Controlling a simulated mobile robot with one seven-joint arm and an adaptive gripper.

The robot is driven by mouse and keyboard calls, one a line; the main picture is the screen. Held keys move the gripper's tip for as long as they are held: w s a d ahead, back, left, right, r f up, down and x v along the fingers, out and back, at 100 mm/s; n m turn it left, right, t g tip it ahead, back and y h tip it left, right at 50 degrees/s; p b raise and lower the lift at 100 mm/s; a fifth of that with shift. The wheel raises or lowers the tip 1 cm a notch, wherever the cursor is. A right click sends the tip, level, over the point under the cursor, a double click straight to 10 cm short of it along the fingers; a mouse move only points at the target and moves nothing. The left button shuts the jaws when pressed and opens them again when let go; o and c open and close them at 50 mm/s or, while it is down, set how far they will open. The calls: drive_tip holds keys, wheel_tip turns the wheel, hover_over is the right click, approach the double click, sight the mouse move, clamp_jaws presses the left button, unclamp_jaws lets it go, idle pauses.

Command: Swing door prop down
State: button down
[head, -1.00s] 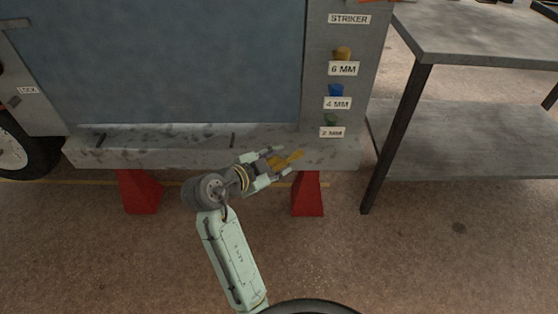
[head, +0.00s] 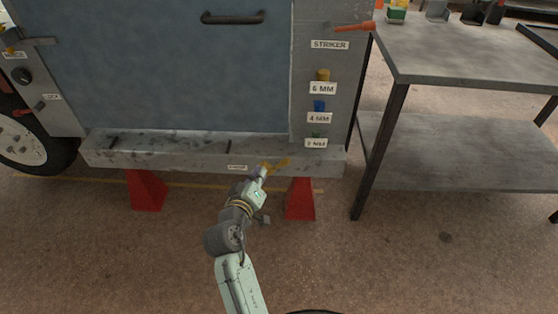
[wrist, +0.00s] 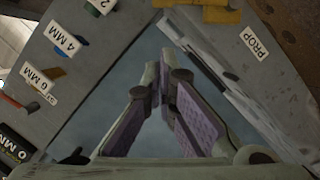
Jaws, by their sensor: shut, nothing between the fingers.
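The blue door (head: 190,75) stands above the sill (head: 170,152), with yellow, blue and green knobs on the post at right. Red stands (head: 147,190) hold the sill up. A grey bench (head: 455,55) with a lower shelf is at right. The floor in front is clear.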

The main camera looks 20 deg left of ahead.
drive_tip(key=w+d+f+p, duration=0.1)
drive_tip(key=w+f, duration=0.3)
drive_tip(key=w, duration=0.6)
drive_tip(key=shift+w+d+f+p, duration=0.15)
drive_tip(key=shift+d+f+p, duration=0.1)
drive_tip(key=shift+p, duration=0.35)
drive_tip(key=shift+d, duration=0.1)
drive_tip(key=shift+d+f+m, duration=0.15)
drive_tip(key=shift+d+m, duration=0.05)
drive_tip(key=shift+m, duration=0.2)
